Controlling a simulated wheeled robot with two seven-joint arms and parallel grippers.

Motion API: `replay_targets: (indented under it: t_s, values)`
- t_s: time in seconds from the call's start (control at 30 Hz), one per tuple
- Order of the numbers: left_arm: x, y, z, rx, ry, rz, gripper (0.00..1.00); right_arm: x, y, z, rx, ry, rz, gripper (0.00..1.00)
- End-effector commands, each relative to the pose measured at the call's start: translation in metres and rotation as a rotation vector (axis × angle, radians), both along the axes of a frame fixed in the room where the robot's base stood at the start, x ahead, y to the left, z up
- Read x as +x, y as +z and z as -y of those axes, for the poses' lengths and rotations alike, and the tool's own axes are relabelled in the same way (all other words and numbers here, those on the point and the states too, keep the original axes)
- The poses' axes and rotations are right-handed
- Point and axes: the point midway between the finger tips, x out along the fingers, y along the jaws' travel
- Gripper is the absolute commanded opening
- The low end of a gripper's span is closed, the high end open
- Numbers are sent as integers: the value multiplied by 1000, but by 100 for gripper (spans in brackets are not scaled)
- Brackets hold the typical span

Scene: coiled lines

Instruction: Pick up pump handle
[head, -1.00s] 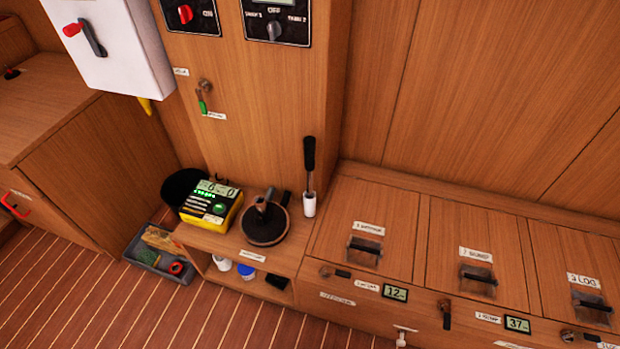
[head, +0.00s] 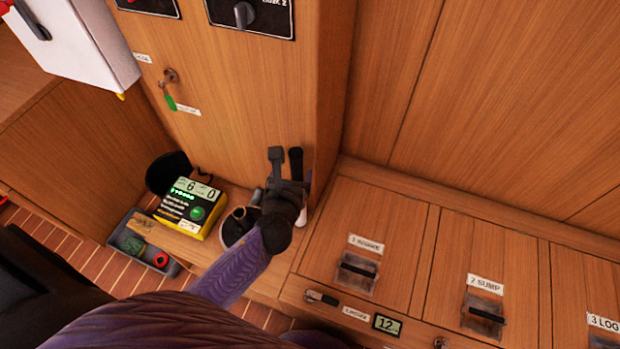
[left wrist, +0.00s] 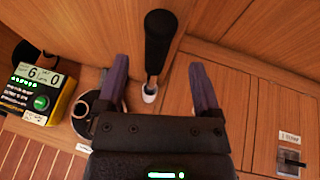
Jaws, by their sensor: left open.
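The pump handle (left wrist: 158,45) has a black grip and stands upright in a small white holder (left wrist: 149,93) against the wooden panel. In the head view the pump handle (head: 296,160) shows only its black top; my left gripper hides its lower part. My left gripper (head: 287,160) is open. In the left wrist view its two fingers (left wrist: 160,72) stand on either side of the handle, with the handle between them and nearer the left finger. My right gripper is not in view.
A yellow meter (head: 190,207) and a round black pump base (left wrist: 85,112) stand on the shelf left of the handle. Labelled lockers with latches (head: 357,272) lie to the right. A wooden wall rises behind.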

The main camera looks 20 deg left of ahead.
Motion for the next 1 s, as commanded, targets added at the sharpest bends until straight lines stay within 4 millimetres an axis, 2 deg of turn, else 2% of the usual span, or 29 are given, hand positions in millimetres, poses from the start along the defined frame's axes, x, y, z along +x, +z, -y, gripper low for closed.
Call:
replay_targets:
  t_s: [0.23, 0.33, 0.6, 0.9, 1.0]
  values:
    - [37, -30, -12, -4, 2, -4, 84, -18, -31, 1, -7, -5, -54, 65]
    - [51, -33, -16, -5, 2, -3, 84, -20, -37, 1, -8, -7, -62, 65]
    - [56, -29, -17, -6, 1, -1, 82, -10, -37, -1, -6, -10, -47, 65]
    - [55, -30, -17, -6, 1, -2, 18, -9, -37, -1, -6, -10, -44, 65]
    - [55, -30, -17, -6, 1, -2, 0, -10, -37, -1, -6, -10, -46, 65]
